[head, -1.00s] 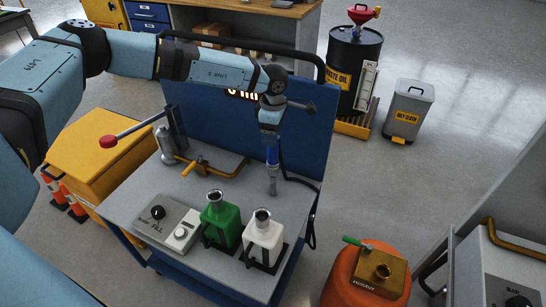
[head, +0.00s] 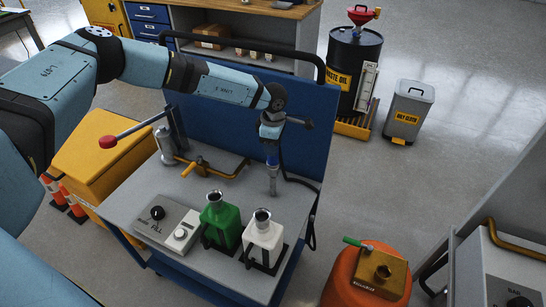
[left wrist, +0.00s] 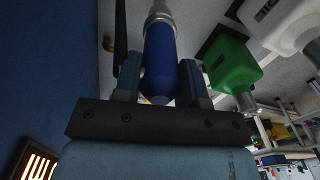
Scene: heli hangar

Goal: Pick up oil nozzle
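The oil nozzle (head: 272,156) has a blue grip and a grey metal tip, and stands upright above the right rear part of the cart top (head: 222,175). My left gripper (head: 270,143) is over it, pointing down, with its fingers around the top of the blue grip. The left wrist view shows the blue grip (left wrist: 158,62) between the two fingers (left wrist: 159,80), very close to both. Whether they press on it cannot be told. My right gripper is out of view.
Green (head: 221,222) and white (head: 263,240) bottles stand at the cart's front, beside a grey control box (head: 165,230). A blue panel (head: 235,115) rises behind the nozzle. A black hose (head: 305,187) hangs right. An orange drum (head: 345,280) stands front right.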

